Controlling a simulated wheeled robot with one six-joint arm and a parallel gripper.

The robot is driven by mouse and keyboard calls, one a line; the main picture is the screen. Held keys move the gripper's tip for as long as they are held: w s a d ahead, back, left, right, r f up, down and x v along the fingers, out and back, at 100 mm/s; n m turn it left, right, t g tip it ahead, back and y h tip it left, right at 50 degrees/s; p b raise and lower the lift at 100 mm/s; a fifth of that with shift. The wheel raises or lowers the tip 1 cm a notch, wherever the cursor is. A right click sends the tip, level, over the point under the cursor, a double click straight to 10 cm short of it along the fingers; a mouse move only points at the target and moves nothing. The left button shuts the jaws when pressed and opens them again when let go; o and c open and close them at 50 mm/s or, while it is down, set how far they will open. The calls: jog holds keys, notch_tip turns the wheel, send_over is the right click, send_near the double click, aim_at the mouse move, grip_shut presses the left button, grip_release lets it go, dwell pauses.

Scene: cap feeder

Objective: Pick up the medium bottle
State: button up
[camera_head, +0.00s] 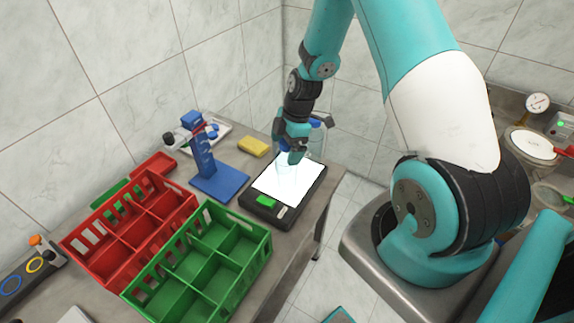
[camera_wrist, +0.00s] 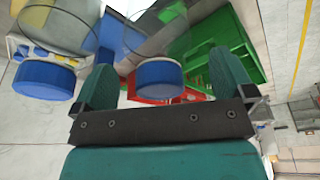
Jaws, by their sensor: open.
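Two clear bottles with blue caps show in the wrist view. One bottle (camera_wrist: 160,74) has its cap between my fingers, with a visible gap on both sides. The other bottle (camera_wrist: 44,80) is left of my left finger and looks larger. I cannot tell for sure which is the medium one. My gripper (camera_head: 294,148) is open and over the lit white pad (camera_head: 298,177) in the head view; its fingers (camera_wrist: 163,82) also show in the wrist view. In the head view, a faint clear outline stands under and beside the gripper, partly hidden by it.
A green divided crate (camera_head: 262,251) and a red divided crate (camera_head: 75,243) stand at the front left. A blue stand (camera_head: 220,182) and a yellow block (camera_head: 253,146) are left of the pad. The table's right edge is close to the pad.

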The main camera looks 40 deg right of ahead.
jog(key=shift+w+a+f, duration=0.1)
jog(key=shift+a+f, duration=0.05)
jog(key=shift+f, duration=0.55)
jog(key=c, duration=1.6)
jog(key=shift+c, duration=0.6)
jog(key=shift+r, duration=0.15)
